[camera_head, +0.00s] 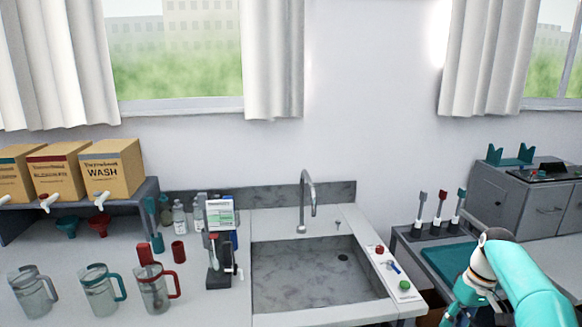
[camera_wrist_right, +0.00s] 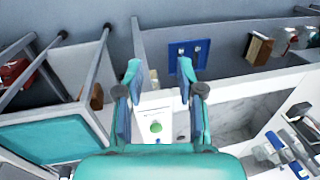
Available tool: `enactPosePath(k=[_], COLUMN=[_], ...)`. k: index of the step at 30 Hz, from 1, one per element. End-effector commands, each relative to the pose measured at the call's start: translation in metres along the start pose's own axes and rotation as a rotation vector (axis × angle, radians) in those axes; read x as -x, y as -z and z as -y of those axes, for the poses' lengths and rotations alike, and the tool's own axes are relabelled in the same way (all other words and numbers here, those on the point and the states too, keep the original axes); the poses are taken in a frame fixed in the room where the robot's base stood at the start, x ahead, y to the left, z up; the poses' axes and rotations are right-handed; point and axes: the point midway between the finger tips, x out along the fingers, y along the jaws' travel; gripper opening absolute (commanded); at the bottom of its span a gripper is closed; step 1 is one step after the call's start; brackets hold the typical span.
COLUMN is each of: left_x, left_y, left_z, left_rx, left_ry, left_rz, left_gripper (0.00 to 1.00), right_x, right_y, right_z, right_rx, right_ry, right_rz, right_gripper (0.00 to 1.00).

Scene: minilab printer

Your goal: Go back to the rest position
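My right arm, teal with a white and dark joint, comes into the head view at the lower right, in front of a teal mat (camera_head: 447,262). Its fingers are not clearly seen there. In the right wrist view my right gripper (camera_wrist_right: 158,78) has its two teal fingers spread apart, with nothing held between them. Beyond and below the fingers shows a white panel with a green button (camera_wrist_right: 155,127); the same green button (camera_head: 404,285) is at the sink's right edge in the head view. My left arm and gripper are not in view.
A sink (camera_head: 310,280) with a tall tap (camera_head: 308,200) is at the middle. Several jugs, including a red-handled one (camera_head: 155,290), stand at the left. Cardboard boxes (camera_head: 112,165) sit on a shelf. A grey machine (camera_head: 530,200) and upright tools (camera_head: 440,210) are at the right.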

Motion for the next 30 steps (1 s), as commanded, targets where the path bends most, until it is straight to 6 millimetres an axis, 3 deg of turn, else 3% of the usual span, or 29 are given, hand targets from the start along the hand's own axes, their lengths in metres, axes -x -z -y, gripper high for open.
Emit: enactPosePath(k=[11,17,20,26,30], left_x=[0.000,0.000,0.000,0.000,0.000], left_y=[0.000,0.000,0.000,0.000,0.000], left_z=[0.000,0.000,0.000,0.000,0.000], left_rx=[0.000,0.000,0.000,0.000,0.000], left_ry=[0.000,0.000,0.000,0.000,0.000], left_rz=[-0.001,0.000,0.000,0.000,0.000], left_gripper=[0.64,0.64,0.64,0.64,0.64], right_x=[-0.071,-0.128,-0.166,-0.254,-0.298], right_y=[0.012,0.010,0.002,-0.049,-0.107], right_z=[0.025,0.051,0.073,0.138,0.184], right_rx=[0.000,-0.008,-0.017,-0.064,-0.112], right_ry=[0.022,0.044,0.061,0.108,0.135], right_rz=[-0.011,-0.021,-0.026,-0.039,-0.045], right_gripper=[0.38,0.38,0.38,0.38,0.38])
